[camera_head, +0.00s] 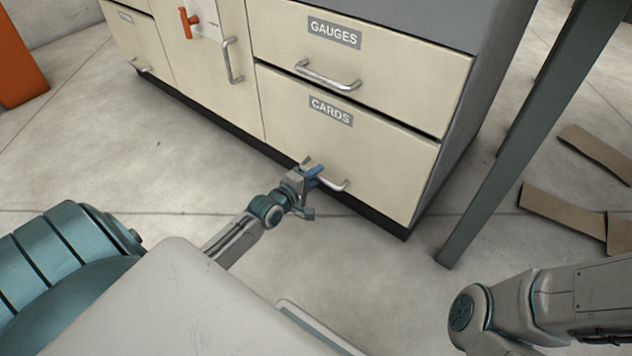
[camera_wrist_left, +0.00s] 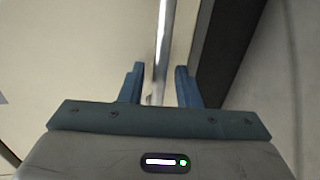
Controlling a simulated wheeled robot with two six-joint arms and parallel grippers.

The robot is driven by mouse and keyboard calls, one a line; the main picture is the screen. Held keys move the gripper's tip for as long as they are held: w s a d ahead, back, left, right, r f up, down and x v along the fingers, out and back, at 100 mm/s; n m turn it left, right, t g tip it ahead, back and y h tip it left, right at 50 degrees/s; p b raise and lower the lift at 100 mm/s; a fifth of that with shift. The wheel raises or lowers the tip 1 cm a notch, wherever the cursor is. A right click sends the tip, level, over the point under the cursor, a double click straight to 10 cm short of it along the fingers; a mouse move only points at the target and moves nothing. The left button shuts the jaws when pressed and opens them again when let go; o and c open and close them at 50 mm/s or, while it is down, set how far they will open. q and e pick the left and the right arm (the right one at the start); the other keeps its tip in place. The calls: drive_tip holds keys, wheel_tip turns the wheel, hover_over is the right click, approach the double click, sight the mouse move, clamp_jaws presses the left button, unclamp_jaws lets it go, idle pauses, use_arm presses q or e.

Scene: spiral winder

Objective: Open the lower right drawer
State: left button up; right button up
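The lower right drawer (camera_head: 375,150), cream with a CARDS label (camera_head: 331,111), looks shut in the head view. Its silver bar handle (camera_head: 336,187) is partly hidden by my left gripper (camera_head: 312,173), which is at the handle. In the left wrist view the handle (camera_wrist_left: 164,35) runs between the two blue fingers of my left gripper (camera_wrist_left: 159,72). The fingers stand apart, with a visible gap on each side of the bar. My right forearm shows at the lower right of the head view, but its gripper is out of frame.
The GAUGES drawer (camera_head: 365,60) sits directly above, and a cabinet door (camera_head: 210,65) is to the left. A dark green table leg (camera_head: 515,150) stands right of the cabinet. Cardboard pieces (camera_head: 565,216) lie at the right. The floor before the drawer is otherwise clear.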

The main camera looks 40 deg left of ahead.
use_arm(q)
drive_tip(key=shift+w, duration=0.4)
clamp_jaws()
drive_tip(key=shift+s, duration=0.15)
